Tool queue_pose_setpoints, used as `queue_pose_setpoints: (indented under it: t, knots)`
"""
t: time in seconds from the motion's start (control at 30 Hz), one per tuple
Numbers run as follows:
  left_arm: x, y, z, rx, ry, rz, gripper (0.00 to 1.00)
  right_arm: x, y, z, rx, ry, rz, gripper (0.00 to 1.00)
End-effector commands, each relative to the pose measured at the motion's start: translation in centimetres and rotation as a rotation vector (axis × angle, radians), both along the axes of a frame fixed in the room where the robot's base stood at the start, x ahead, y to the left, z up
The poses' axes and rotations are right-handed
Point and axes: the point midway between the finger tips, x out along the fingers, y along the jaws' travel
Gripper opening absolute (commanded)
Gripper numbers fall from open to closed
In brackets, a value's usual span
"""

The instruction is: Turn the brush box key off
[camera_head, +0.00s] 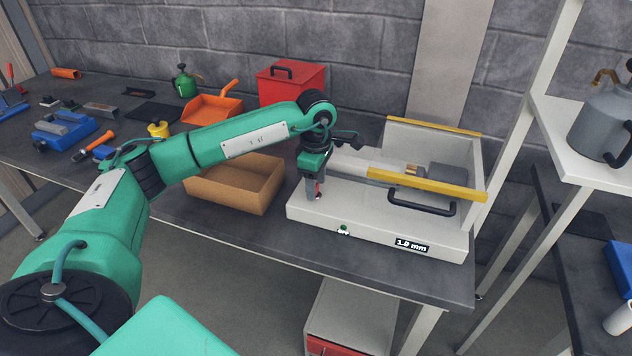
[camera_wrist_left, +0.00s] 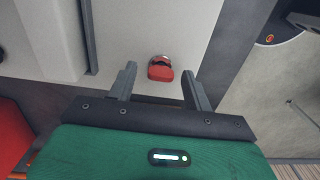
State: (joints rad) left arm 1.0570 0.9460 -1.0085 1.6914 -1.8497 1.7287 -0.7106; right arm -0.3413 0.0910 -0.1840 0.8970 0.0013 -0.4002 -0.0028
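The white machine base (camera_head: 375,232) sits at the right end of the bench, with a yellow-edged guard on top and a "1.0 mm" label in front. The red key (camera_wrist_left: 160,72) sits in a round metal lock on its pale surface. In the head view, a bit of red (camera_head: 318,187) shows at my fingers. My left gripper (camera_head: 315,192) is over the left end of the base. In the left wrist view my left gripper (camera_wrist_left: 160,85) is open, with the key between and slightly beyond its fingertips, touching neither. I cannot tell the key's setting. My right gripper is out of view.
A brown open box (camera_head: 222,195) stands left of the base, below my forearm. An orange dustpan (camera_head: 212,108) and a red toolbox (camera_head: 291,84) are behind. A black handle (camera_head: 422,207) and a small green light (camera_head: 343,229) are on the base. A shelf post rises at the right.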

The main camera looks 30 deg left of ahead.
Motion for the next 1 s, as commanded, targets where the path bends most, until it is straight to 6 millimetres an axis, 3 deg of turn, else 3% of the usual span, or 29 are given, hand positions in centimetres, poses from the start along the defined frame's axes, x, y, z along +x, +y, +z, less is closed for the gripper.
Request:
queue_pose_setpoints:
  t: [0.2, 0.33, 0.8, 1.0]
  knots:
    - [0.0, 0.0, 0.1, 0.001, 0.002, 0.0, 0.51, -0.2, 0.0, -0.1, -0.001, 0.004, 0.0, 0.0]
    - [0.0, 0.0, 1.4, -0.001, 0.0, -0.001, 0.51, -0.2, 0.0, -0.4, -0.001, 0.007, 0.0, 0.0]
    - [0.0, -0.1, 11.3, -0.001, -0.002, -0.001, 0.51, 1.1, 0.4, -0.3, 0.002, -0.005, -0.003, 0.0]
    - [0.0, 0.0, 13.4, 0.0, 0.001, 0.0, 0.51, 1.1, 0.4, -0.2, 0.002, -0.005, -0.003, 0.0]
